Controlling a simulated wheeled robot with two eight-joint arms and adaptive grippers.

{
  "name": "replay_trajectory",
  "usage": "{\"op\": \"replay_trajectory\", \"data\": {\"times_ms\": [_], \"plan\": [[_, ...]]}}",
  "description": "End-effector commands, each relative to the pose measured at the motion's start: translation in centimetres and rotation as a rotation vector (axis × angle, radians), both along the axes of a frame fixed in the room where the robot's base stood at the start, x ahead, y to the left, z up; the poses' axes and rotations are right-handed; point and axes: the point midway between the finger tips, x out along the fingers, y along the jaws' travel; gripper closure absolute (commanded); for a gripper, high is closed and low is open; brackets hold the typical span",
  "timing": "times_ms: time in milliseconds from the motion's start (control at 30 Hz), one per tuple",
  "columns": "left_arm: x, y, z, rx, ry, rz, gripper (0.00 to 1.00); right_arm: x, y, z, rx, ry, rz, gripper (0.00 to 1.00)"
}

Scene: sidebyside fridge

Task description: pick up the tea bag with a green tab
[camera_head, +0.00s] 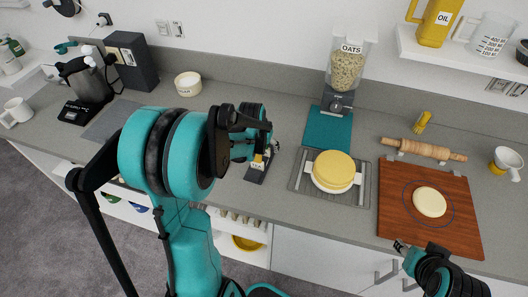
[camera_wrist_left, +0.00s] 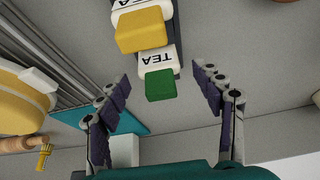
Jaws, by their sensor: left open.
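In the left wrist view, the tea bag with a green tab (camera_wrist_left: 160,84) stands at the near end of a dark holder. Its white body reads TEA. Another tea bag with a yellow tab (camera_wrist_left: 141,30) is right behind it. My left gripper (camera_wrist_left: 161,74) is open, its fingers on either side of the green tab, touching nothing that I can see. In the head view, the left gripper (camera_head: 266,146) is over the dark tea holder (camera_head: 256,178), hiding part of it; I cannot make out the green tab there. My right gripper (camera_head: 402,246) is by the cutting board's front edge; its jaws are unclear.
Right of the holder, a cooling rack (camera_head: 300,181) carries yellow cake layers (camera_head: 333,168). Beyond are a cutting board (camera_head: 452,195), a rolling pin (camera_head: 425,149) and an oats dispenser (camera_head: 345,72). A white bowl (camera_head: 188,85) stands behind left. The counter's front edge is close to the holder.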

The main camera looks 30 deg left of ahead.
Motion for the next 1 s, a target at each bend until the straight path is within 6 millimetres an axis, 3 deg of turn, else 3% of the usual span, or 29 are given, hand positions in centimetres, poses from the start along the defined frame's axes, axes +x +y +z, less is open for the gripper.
{"op": "replay_trajectory", "data": {"times_ms": [300, 467, 500, 833, 1000], "plan": [[0.3, 0.0, -0.7, 0.0, 0.0, 0.0, 0.33, 0.0, 0.0, -0.2, 0.0, 0.0, 0.0, 0.6], [0.3, 0.0, -0.7, 0.0, 0.0, 0.0, 0.67, 0.0, 0.0, -0.2, 0.0, 0.0, 0.0, 0.6], [0.3, 0.0, -0.7, 0.0, 0.0, 0.0, 0.69, 0.0, 0.0, -0.2, 0.0, 0.0, 0.0, 0.6], [0.3, 0.0, -0.6, 0.0, 0.0, 0.0, 0.69, 0.0, 0.0, -0.2, 0.0, 0.0, 0.0, 0.6], [0.3, 0.0, 0.4, 0.0, 0.0, 0.0, 0.69, 0.0, 0.0, 0.3, 0.0, 0.0, 0.0, 0.6]]}}
